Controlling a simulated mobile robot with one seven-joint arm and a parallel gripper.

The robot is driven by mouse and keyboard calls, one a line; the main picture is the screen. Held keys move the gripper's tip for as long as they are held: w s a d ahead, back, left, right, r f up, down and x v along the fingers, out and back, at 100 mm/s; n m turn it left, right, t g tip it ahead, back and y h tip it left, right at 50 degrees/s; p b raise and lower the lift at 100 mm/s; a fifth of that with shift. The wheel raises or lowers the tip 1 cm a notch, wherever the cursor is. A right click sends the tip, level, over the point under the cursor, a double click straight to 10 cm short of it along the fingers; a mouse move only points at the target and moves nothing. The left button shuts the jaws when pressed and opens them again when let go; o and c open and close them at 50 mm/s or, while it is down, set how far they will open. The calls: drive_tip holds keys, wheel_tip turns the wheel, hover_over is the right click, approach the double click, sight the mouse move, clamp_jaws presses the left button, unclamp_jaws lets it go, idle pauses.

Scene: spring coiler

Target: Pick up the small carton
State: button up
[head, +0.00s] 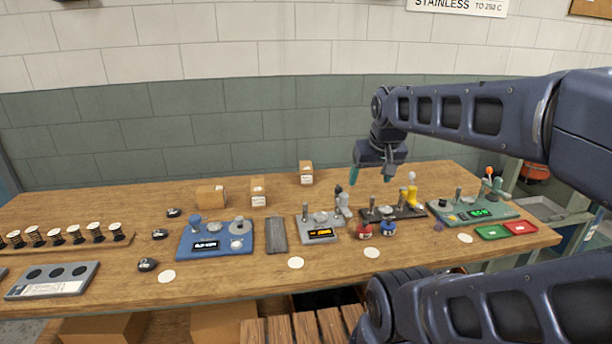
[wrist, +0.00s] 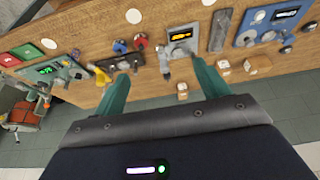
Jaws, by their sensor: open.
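Three brown cartons stand toward the back of the wooden bench: a wide one (head: 211,195), an upright one with a white label (head: 258,192), and another upright one (head: 306,172) farther back. The two upright ones look smaller than the wide one; which is meant by the small carton I cannot tell. My gripper (head: 370,181) is open and empty, above the bench's back part, right of all three. In the wrist view, the back carton (wrist: 182,90) shows between the green fingers of my gripper (wrist: 161,68), apart from them; the other two show right of the fingers.
A blue device (head: 215,240), a grey one (head: 322,225), a dark one (head: 394,213) and a green one (head: 472,210) stand along the bench. A rack of springs (head: 68,238) is at left. Bare wood surrounds the cartons; a tiled wall is behind.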

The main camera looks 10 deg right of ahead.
drive_tip(key=shift+o, duration=0.5)
drive_tip(key=shift+w, duration=0.1)
drive_tip(key=w+r, duration=0.4)
drive_tip(key=w, duration=1)
drive_tip(key=m, duration=0.1)
hover_over(306, 165)
drive_tip(key=s, duration=0.4)
drive_tip(key=f, duration=2.3)
drive_tip(key=shift+w+f, duration=0.1)
drive_tip(key=shift+w, duration=0.15)
drive_tip(key=x, duration=0.6)
drive_tip(key=shift+d, duration=0.1)
drive_tip(key=shift+x, duration=2.65)
drive_tip(key=shift+f, duration=0.25)
